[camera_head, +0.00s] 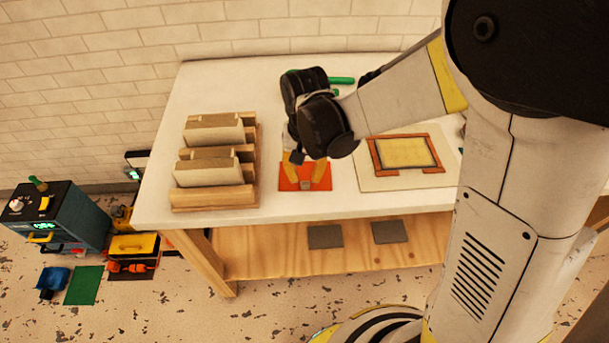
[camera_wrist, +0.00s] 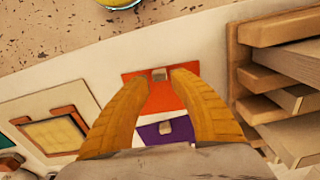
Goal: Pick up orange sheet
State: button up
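In the wrist view, the orange sheet (camera_wrist: 160,98) shows between my yellow fingers. My gripper (camera_head: 305,183) is over the sheet with its fingers apart, one on each side of the tab. The gap between the fingertips (camera_wrist: 161,77) is empty. I cannot tell whether the fingertips touch the sheet.
A wooden rack (camera_head: 213,198) holding light panels stands to the left. A purple sheet (camera_wrist: 150,133) lies beside the orange one in the wrist view. To the right, a pale board (camera_head: 375,182) carries an orange-brown frame (camera_head: 376,155) around a yellow sheet (camera_head: 405,153).

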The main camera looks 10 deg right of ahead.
aim_at(305, 184)
notch_tip(305, 184, down, 5)
jog(key=shift+w+d+r+b, duration=0.1)
jog(key=shift+r+b, duration=0.05)
jog(key=shift+b, duration=0.85)
jog(key=shift+r, duration=0.1)
jog(key=c, duration=0.5)
